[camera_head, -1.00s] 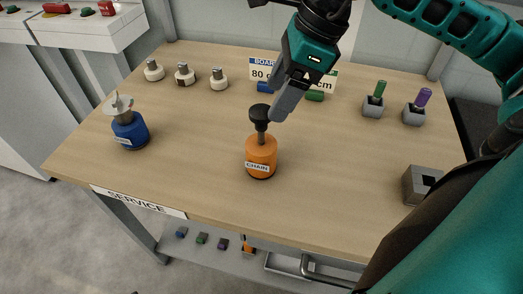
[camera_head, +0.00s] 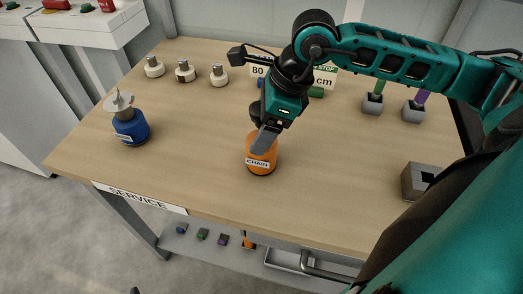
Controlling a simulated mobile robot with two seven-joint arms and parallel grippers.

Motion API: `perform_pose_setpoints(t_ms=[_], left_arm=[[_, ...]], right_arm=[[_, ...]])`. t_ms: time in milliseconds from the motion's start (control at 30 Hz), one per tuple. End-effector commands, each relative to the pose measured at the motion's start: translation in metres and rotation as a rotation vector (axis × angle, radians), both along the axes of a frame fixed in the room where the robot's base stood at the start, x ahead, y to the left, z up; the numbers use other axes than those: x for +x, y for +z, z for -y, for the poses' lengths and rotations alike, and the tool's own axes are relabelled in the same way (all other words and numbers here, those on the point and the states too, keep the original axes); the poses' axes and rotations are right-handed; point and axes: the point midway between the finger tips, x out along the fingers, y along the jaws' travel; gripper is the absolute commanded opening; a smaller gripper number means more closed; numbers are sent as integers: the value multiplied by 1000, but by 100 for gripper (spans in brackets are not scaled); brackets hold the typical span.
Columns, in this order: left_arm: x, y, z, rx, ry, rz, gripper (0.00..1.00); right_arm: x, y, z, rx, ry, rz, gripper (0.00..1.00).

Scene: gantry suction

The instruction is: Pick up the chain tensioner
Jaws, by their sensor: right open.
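The chain tensioner (camera_head: 262,160) is an orange cylinder with a "CHAIN" label and a black knobbed top. It stands upright near the middle of the wooden table. My right gripper (camera_head: 265,138) is open and points down at the tensioner's upper part. Its fingers overlap the stem and the top of the orange body in the head view and hide part of them. Whether they touch it, I cannot tell. The black knob shows just left of the fingers. My left gripper is not in view.
A blue cylinder with a grey winged top (camera_head: 130,127) stands at the left of the table (camera_head: 190,140). Several white round pieces line the back left. Grey blocks with green and purple pegs stand at the back right. A hollow grey block (camera_head: 416,181) sits at the right edge.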

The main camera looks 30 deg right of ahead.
Motion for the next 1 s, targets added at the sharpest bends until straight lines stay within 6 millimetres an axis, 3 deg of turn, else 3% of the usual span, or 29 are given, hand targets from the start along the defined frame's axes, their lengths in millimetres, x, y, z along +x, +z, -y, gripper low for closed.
perform_pose_setpoints(t_ms=[67,800,1000], left_arm=[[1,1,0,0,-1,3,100],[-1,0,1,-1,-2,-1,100],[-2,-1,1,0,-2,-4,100]], right_arm=[[0,0,0,0,0,0,70],[0,1,0,0,0,0,0],[0,1,0,0,0,1,0]])
